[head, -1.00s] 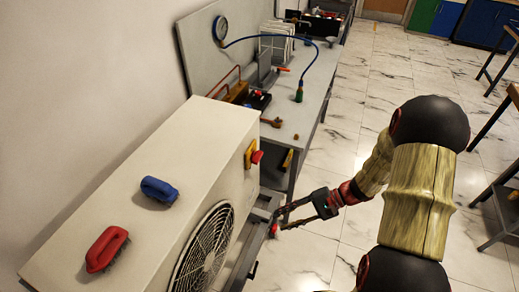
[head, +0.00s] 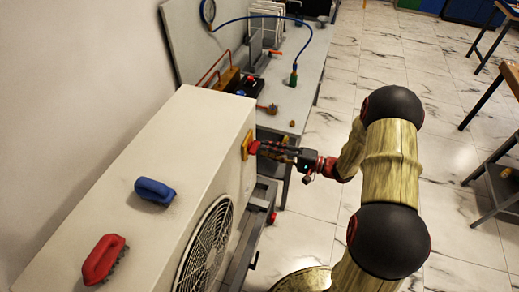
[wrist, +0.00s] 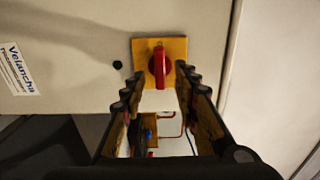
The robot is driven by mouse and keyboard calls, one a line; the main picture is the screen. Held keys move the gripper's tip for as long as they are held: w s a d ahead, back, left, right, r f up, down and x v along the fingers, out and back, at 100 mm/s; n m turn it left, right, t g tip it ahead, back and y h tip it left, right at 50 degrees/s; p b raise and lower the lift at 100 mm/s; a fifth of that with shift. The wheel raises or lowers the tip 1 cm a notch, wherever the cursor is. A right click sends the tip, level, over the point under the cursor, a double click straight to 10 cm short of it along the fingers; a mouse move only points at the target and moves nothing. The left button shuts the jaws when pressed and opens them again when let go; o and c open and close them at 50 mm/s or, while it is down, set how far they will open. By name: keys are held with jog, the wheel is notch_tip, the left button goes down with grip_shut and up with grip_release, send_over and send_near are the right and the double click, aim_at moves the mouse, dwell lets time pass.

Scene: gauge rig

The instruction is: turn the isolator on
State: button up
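The isolator is a red knob (head: 253,147) on a yellow plate (head: 246,145), on the side of a pale fan unit (head: 150,150). In the wrist view the red knob (wrist: 159,66) has its grip bar upright on the yellow plate (wrist: 176,48). My gripper (head: 265,148) is level with the knob, pointing at it. In the wrist view the open fingers of my gripper (wrist: 160,76) show on either side of the knob, with gaps to it. I cannot tell whether the tips reach past its front face. Nothing is held.
A blue brush (head: 155,191) and a red brush (head: 104,259) lie on top of the unit. A workbench (head: 300,95) with a gauge (head: 208,11), a blue hose (head: 245,20) and tools stands behind. A red-capped part (head: 271,217) is below my gripper.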

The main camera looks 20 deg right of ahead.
aim_at(254, 148)
jog(key=x, duration=0.3)
jog(key=shift+w+a, duration=0.15)
jog(key=shift+a, duration=0.1)
jog(key=shift+c, duration=0.4)
grip_shut()
